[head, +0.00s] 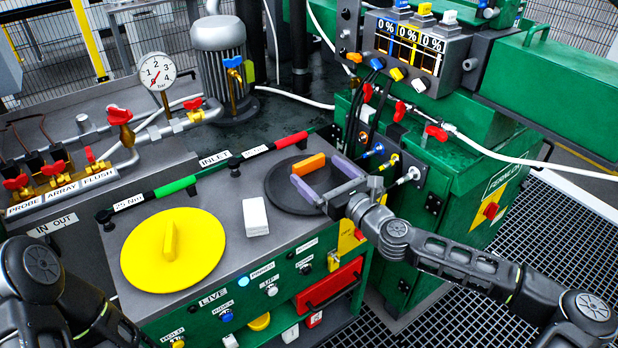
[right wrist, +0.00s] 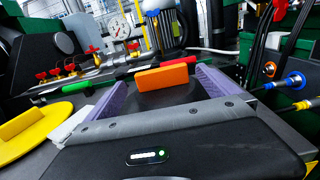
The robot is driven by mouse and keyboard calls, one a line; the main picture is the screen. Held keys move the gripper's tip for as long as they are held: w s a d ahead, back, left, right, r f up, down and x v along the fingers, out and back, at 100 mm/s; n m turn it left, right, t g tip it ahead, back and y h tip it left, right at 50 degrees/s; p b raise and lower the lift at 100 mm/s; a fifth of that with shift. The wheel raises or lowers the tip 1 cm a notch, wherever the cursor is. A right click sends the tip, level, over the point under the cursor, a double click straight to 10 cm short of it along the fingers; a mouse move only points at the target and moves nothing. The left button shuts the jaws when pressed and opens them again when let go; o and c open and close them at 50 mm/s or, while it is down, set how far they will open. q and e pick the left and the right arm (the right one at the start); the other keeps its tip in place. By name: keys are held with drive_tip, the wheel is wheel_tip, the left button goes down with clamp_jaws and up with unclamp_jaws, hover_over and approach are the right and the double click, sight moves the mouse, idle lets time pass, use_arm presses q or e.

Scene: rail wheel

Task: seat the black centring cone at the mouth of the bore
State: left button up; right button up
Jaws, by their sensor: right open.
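A round black piece (head: 279,193) with an upright orange grip bar (head: 308,164) rests on the right part of the grey bench top; I take it as the centring cone. My right gripper (head: 315,171) is open above it, its two purple fingers spread apart. In the right wrist view the orange bar (right wrist: 163,77) shows between the fingers near their tips, with gaps on both sides. Part of the black piece is hidden by the gripper. I cannot make out a bore mouth. My left arm shows at the lower left, its gripper out of view.
A yellow disc (head: 190,249) with a raised handle lies on the left of the bench, with a white block (head: 255,217) beside it. A green, black and red bar (head: 178,187) runs along the bench's back. A green cabinet (head: 465,179) with hose fittings stands close on the right.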

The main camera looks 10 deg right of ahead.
sight(311, 162)
drive_tip(key=x, duration=0.5)
drive_tip(key=shift+d+r+p, duration=0.1)
drive_tip(key=shift+p, duration=0.25)
drive_tip(key=c, duration=1.9)
drive_tip(key=shift+r, duration=0.15)
drive_tip(key=shift+c, duration=0.5)
drive_tip(key=shift+r, duration=0.1)
wheel_tip(311, 162, up, 10)
drive_tip(key=shift+f+p, duration=0.1)
drive_tip(key=shift+p, duration=0.3)
drive_tip(key=shift+f, duration=0.1)
